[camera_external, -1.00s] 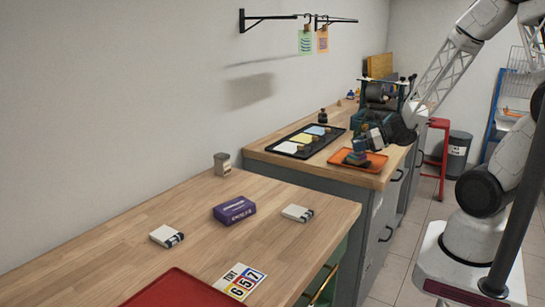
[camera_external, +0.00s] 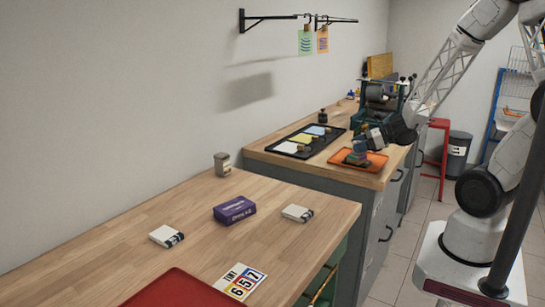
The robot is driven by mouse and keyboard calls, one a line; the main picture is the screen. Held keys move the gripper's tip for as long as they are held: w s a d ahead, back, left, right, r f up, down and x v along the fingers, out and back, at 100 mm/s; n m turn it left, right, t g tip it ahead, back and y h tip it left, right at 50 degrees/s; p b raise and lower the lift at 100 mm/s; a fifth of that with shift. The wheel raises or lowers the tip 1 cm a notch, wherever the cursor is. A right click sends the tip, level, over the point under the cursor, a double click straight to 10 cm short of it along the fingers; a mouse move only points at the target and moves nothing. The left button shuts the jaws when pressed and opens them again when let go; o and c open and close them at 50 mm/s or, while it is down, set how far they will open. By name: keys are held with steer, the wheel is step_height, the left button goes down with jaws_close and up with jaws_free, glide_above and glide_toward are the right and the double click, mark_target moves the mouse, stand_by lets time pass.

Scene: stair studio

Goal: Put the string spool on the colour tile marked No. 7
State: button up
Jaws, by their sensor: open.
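A small bluish object (camera_external: 357,158), which looks like the string spool, sits on the orange tray (camera_external: 377,161) on the far counter. My gripper (camera_external: 362,142) is open and right at this object, reaching in from the right. The fingers are too small to tell whether they touch it. Left of it, a black tray (camera_external: 284,154) holds a white tile (camera_external: 287,148), a yellow tile (camera_external: 300,138) and a blue tile (camera_external: 315,130). Their number marks are not readable. A card (camera_external: 240,282) on the near counter shows 6, 5 and 7 beside coloured patches.
A dark green machine (camera_external: 376,105) stands behind my gripper, and a small dark bottle (camera_external: 322,116) behind the black tray. The near counter holds a purple box (camera_external: 234,210), two white blocks (camera_external: 166,236), a grey tin (camera_external: 222,164) and a red tray (camera_external: 180,290).

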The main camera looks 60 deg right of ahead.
steer(key=v, duration=0.7)
steer(key=shift+s, duration=0.15)
stand_by(0.3)
steer(key=shift+r, duration=0.1)
stand_by(0.6)
steer(key=s+a+r+n+g+y, duration=0.1)
steer(key=s+a+r+n+g, duration=0.2)
steer(key=a+n, duration=0.4)
steer(key=s+a+r+n+g+y, duration=0.1)
steer(key=a+r+n+g, duration=0.35)
steer(key=n, duration=0.45)
steer(key=s+r+n+g+h, duration=0.2)
steer(key=s+r+n+h, duration=0.5)
steer(key=n, duration=0.8)
steer(key=shift+r, duration=0.9)
